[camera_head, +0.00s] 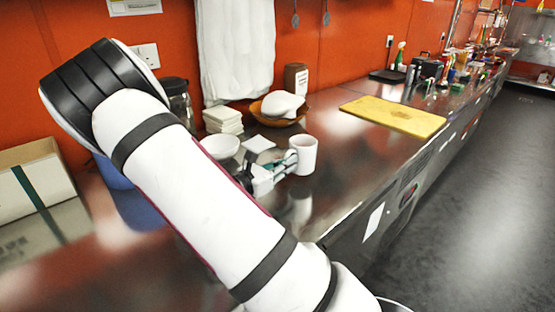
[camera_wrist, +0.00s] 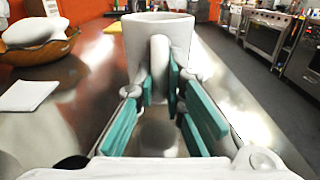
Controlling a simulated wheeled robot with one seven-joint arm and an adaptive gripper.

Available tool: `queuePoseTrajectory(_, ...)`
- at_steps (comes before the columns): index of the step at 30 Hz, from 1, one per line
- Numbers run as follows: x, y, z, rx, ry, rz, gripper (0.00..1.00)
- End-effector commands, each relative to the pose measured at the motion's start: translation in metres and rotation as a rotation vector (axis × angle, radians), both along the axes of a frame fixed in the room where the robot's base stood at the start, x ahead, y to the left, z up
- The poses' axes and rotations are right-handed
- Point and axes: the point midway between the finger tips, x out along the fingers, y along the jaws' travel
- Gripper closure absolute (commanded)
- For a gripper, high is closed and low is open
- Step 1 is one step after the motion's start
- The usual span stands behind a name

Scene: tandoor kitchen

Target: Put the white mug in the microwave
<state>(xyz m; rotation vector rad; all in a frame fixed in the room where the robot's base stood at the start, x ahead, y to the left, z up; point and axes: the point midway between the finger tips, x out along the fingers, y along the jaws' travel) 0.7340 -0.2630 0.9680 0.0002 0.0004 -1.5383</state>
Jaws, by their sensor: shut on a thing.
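The white mug (camera_head: 304,154) is upright over the steel counter (camera_head: 335,170) in the head view. In the wrist view the mug (camera_wrist: 158,40) fills the upper middle, with its handle (camera_wrist: 159,68) facing my gripper. My gripper (camera_wrist: 160,85) has its teal-padded fingers on both sides of the handle and is shut on it. In the head view my gripper (camera_head: 285,163) reaches the mug from its left, partly hidden by my arm. I cannot tell whether the mug's base touches the counter. No microwave can be made out in either view.
A white bowl (camera_head: 220,146), stacked white dishes (camera_head: 222,119) and a brown bowl (camera_head: 262,114) with a white item stand left of the mug. A yellow cutting board (camera_head: 393,117) lies farther along. Many items crowd the far end. Counter right of the mug is clear.

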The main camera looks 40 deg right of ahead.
Motion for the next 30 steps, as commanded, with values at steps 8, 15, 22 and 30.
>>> queuePoseTrajectory(8,-0.024,-0.003,0.003,-0.003,0.000,-0.001,1.00)
queuePoseTrajectory(15,-0.035,-0.004,0.005,-0.003,0.000,0.000,1.00)
queuePoseTrajectory(22,-0.041,-0.005,0.005,-0.003,-0.001,0.000,1.00)
queuePoseTrajectory(30,-0.042,-0.005,0.005,-0.003,-0.001,0.000,1.00)
